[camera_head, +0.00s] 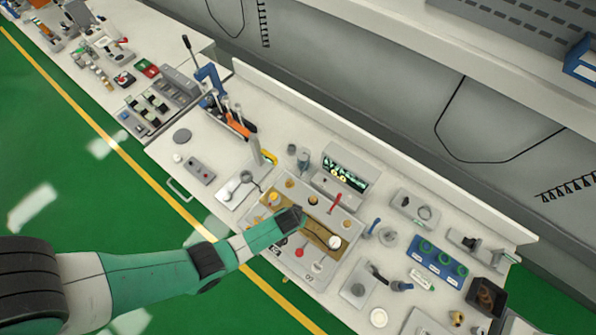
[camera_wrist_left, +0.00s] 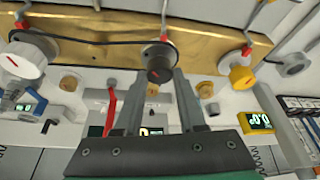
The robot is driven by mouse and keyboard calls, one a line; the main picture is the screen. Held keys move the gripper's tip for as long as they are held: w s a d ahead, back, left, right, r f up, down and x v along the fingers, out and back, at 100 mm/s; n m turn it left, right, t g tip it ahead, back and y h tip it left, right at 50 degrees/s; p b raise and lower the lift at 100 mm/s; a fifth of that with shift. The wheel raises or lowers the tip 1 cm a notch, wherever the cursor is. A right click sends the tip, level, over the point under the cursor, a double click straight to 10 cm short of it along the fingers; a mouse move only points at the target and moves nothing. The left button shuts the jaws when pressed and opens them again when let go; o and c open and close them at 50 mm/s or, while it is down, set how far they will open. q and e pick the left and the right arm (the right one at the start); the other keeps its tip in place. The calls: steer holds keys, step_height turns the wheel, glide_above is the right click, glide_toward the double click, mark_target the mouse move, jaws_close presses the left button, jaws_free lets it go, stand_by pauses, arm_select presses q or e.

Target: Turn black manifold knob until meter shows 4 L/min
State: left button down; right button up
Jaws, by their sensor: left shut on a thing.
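The brass manifold (camera_head: 318,233) lies on a pale panel, and its bar (camera_wrist_left: 105,27) crosses the top of the left wrist view. A black knob (camera_wrist_left: 159,62) with a red mark sits mid-bar, between a white knob (camera_wrist_left: 27,62) and a yellow knob (camera_wrist_left: 240,76). My left gripper (camera_wrist_left: 160,78) is shut on the black knob, one finger on each side. In the head view my left gripper (camera_head: 297,214) hides that knob. A middle meter (camera_wrist_left: 150,131) is mostly covered by my gripper; its reading is unclear. My right gripper is not in view.
A right meter (camera_wrist_left: 257,121) and a left meter (camera_wrist_left: 20,106) flank the middle one. A lit display box (camera_head: 347,172) stands behind the manifold. A red lever (camera_wrist_left: 109,110) is close beside my left finger. Thin pipes rise from the bar. Tools and parts crowd the bench.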

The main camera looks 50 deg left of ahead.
arm_select(q)
steer(key=shift+n+y, duration=0.3)
steer(key=shift+n, duration=0.6)
steer(key=n+g+y, duration=0.1)
steer(key=n, duration=0.2)
steer(key=shift+w+d+n, duration=0.1)
steer(key=shift+n, duration=0.2)
steer(key=shift+f+n+g, duration=0.1)
steer(key=shift+n+g, duration=0.8)
steer(key=shift+n, duration=0.8)
steer(key=shift+y, duration=0.3)
steer(key=c, duration=0.5)
jaws_free()
